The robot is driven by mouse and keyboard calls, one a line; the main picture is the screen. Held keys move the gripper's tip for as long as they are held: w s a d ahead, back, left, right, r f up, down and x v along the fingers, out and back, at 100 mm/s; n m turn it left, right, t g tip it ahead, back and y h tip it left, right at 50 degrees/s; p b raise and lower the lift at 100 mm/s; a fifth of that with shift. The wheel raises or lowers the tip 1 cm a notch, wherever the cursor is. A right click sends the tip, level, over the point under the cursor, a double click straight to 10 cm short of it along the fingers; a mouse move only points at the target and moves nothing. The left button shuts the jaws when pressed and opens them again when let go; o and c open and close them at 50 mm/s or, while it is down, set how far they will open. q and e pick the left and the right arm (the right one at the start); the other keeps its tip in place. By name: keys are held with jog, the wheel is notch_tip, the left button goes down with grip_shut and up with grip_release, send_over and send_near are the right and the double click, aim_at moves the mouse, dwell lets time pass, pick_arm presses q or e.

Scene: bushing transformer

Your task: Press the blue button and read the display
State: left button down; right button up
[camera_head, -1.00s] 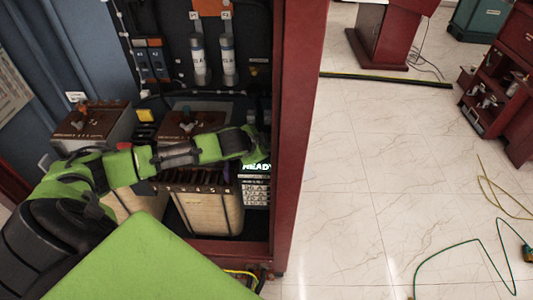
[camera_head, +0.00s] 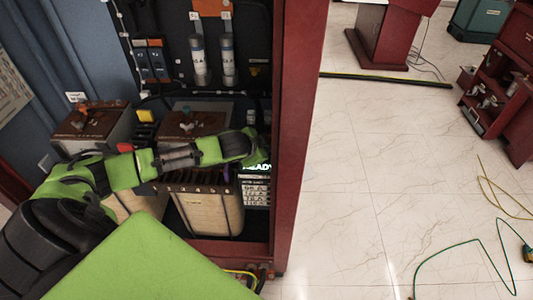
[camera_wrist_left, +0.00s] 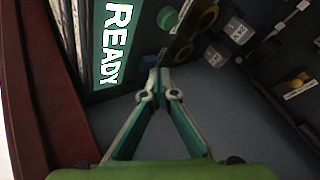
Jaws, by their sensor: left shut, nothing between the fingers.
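The display (camera_wrist_left: 116,45) reads READY in white on teal in the left wrist view. It also shows in the head view (camera_head: 257,168), partly covered by my arm. A small blue part (camera_wrist_left: 148,61), which looks like the blue button, sits right of the display. My left gripper (camera_wrist_left: 159,80) is shut and empty, its fingertips just beside and below the blue part in the picture. I cannot tell whether they touch it. In the head view my left arm reaches across the cabinet and its wrist hides the fingertips. My right gripper is not in view.
The red cabinet frame (camera_head: 297,130) stands close to the right of my left wrist. Brown-topped boxes (camera_head: 190,123) stand under my arm. Dark knobs (camera_wrist_left: 207,18) and a yellow-based switch (camera_wrist_left: 299,82) are on the panel. The tiled floor at right is mostly open.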

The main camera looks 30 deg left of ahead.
pick_arm(q)
jog(key=shift+f, duration=0.5)
dwell(0.9)
jog(key=shift+r+p, duration=0.85)
jog(key=shift+p, duration=0.1)
notch_tip(320, 180, up, 5)
jog(key=p, duration=0.5)
jog(key=shift+r+p, duration=0.1)
jog(key=shift+p, duration=0.2)
dwell(0.4)
